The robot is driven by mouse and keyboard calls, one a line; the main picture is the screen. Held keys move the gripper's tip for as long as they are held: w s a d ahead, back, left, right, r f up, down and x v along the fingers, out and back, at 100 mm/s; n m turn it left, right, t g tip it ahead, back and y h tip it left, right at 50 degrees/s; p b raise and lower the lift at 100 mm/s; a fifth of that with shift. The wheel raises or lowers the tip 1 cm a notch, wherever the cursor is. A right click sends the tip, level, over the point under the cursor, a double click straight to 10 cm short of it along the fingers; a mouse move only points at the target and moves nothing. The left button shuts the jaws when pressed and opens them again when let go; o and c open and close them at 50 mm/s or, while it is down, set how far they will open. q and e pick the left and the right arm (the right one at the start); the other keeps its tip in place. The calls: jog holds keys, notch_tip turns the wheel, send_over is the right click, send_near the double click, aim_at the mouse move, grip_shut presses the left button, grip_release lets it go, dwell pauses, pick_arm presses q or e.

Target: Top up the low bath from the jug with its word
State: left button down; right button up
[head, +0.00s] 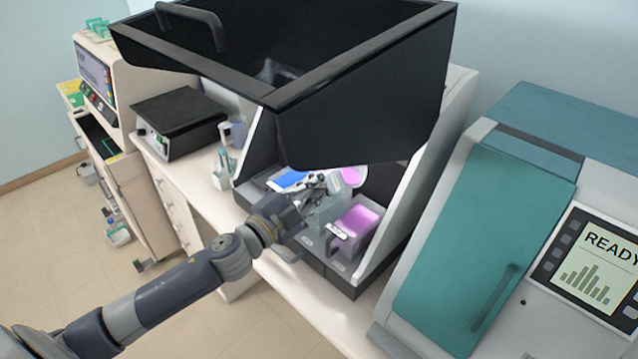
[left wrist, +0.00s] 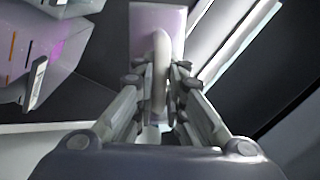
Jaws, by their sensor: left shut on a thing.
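My left gripper (head: 322,187) reaches into the black-hooded station. In the left wrist view its fingers (left wrist: 160,82) are shut on the pale upright handle of a jug (left wrist: 143,22) with a pinkish body. The jug's round pink top (head: 350,177) shows just beyond the gripper in the head view. A bath with blue liquid (head: 288,179) stands left of the gripper. A clear, pale bath (head: 326,213) is below it, and a bath with purple-pink liquid (head: 356,221) is at the right front. Any words on the jug are not readable. My right gripper is not in view.
The raised black hood (head: 360,120) hangs over the work area, with the station's pale side wall (head: 425,150) at right. A teal machine reading READY (head: 490,220) stands further right. A black-topped device (head: 180,110) and a small jug (head: 237,131) are at left.

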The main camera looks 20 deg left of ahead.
pick_arm(q)
jog(key=shift+f+m+b, duration=0.2)
jog(key=shift+m+b, duration=0.15)
jog(key=shift+m, duration=0.35)
dwell(0.5)
jog(key=shift+d+f+m, duration=0.1)
jog(key=shift+f+m, duration=0.1)
jog(key=shift+m, duration=0.4)
jog(key=shift+f+b, duration=0.15)
jog(key=shift+b, duration=0.15)
jog(key=shift+s+d+f+m+h, duration=0.1)
jog(key=shift+d+f+m+h, duration=0.1)
jog(key=shift+m+h, duration=0.35)
jog(key=shift+y, duration=0.35)
jog(key=shift+a+r+n+p, duration=0.15)
jog(key=shift+r+n+p, duration=0.2)
jog(key=shift+n, duration=0.2)
